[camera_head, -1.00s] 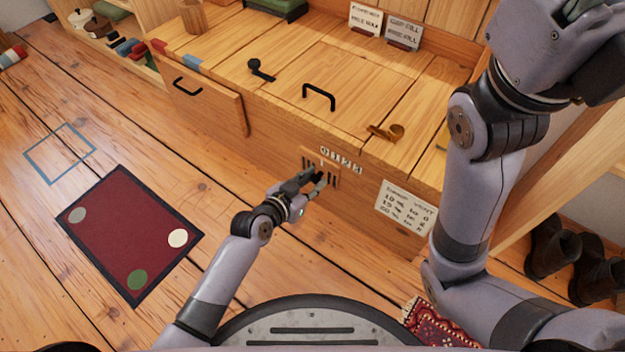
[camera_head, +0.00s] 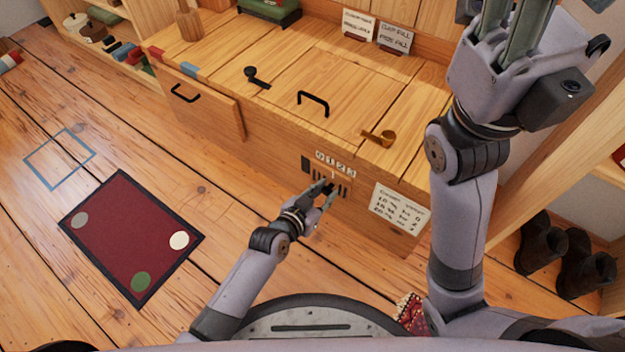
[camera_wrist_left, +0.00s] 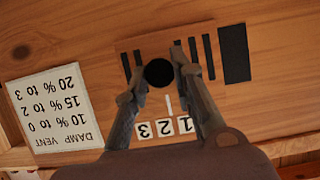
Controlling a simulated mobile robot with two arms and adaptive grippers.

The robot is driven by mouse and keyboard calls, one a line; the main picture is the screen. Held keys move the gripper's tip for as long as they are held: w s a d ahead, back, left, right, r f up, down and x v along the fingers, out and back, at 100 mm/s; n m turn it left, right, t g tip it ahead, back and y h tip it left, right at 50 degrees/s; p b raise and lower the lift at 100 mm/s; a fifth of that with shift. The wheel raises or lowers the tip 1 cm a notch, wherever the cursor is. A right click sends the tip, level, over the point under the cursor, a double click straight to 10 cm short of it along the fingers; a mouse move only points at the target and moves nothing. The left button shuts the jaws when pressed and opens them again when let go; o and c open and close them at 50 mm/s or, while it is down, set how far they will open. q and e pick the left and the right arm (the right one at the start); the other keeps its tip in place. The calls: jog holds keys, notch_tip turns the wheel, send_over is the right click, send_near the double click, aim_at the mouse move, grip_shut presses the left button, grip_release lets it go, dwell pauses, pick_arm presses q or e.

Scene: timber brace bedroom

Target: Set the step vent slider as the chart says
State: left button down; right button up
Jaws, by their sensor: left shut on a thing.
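The step vent slider (camera_head: 345,193) is a slotted wooden plate in the front of the wooden step, below number tiles 0 to 3 (camera_head: 335,163). My left gripper (camera_head: 326,190) is shut on its round black knob (camera_wrist_left: 159,72), which sits between the fingers in the left wrist view. The slider's white mark (camera_wrist_left: 168,103) lies near tile 2, slightly toward 1. A finger hides tile 0 there. The chart (camera_wrist_left: 55,110), upside down in that view, reads DAMP VENT: 10 % to 0, 15 % to 2, 20 % to 3. My right gripper (camera_head: 510,25) is raised, its tips cut off.
A dark opening (camera_head: 305,164) shows left of the slider. Two cards (camera_head: 375,30), hard to read, stand on the step top, with a black handle (camera_head: 312,100) and brass hook (camera_head: 380,137). A drawer (camera_head: 200,105) stands out at left. Boots (camera_head: 560,255) stand at right.

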pick_arm(q)
jog(key=shift+s+d, duration=0.4)
jog(key=shift+d, duration=0.1)
jog(key=c, duration=1.3)
grip_release()
jog(key=shift+c, duration=0.2)
jog(key=v, duration=1.2)
jog(key=shift+f, duration=0.1)
